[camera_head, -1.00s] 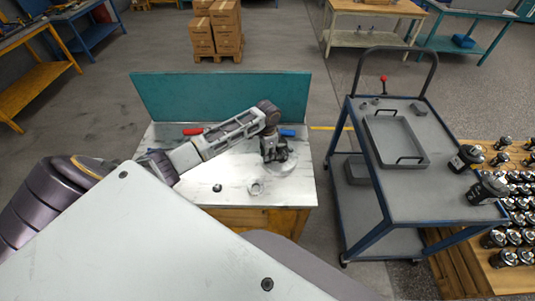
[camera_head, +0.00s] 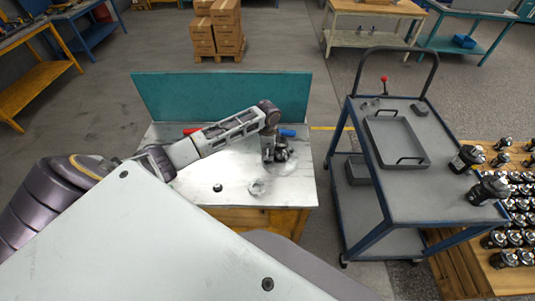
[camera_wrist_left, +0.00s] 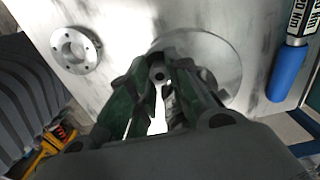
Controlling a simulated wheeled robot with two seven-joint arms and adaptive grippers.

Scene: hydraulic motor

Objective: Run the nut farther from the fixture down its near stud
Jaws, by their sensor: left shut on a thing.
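My left gripper (camera_head: 268,152) points down over the dark motor assembly (camera_head: 283,152) on the bench's right half. In the left wrist view its fingers (camera_wrist_left: 160,82) are closed around a small dark round piece with a paler centre, which looks like the nut (camera_wrist_left: 159,73) on its stud. The fingers hide most of it and the stud. A round grey plate (camera_wrist_left: 222,62), which looks like the fixture's base, lies below. I cannot make out a second nut. My right gripper is not in view.
A pale flange ring with holes (camera_head: 257,187) and a small dark part (camera_head: 217,188) lie on the bench (camera_head: 300,190). A blue-handled torque wrench (camera_wrist_left: 287,72) lies beside the plate. A red handle (camera_head: 192,131) is at the back, before a teal panel (camera_head: 220,95). A cart (camera_head: 440,190) stands right.

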